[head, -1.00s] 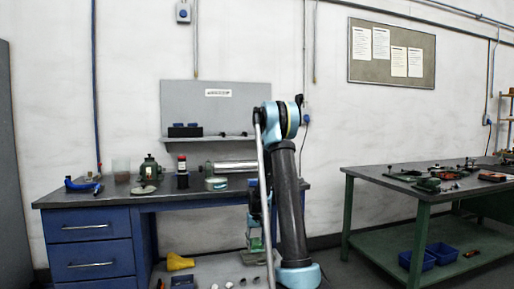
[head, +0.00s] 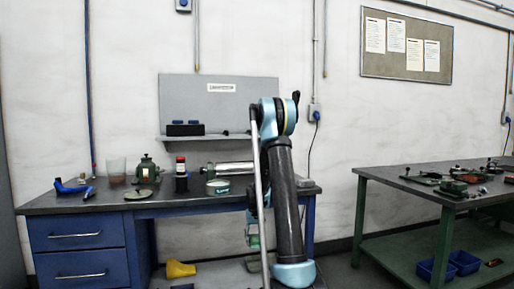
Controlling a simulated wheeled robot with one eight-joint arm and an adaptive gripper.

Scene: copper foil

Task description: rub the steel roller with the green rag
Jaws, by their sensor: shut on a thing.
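The steel roller (head: 234,168) is a shiny silver cylinder lying on the dark workbench (head: 95,204), left of my arm. Its left end has a green mount; its right end is near or behind my arm. My gripper (head: 251,232) hangs low at the bench's front, partly hidden by my arm and a grey bar. It is shut on a small pale green thing, the green rag (head: 254,243), of which only a little shows. The gripper is below and to the right of the roller in the picture, apart from it.
A yellow object (head: 180,269) lies below. A green table (head: 400,178) with tools is at right.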

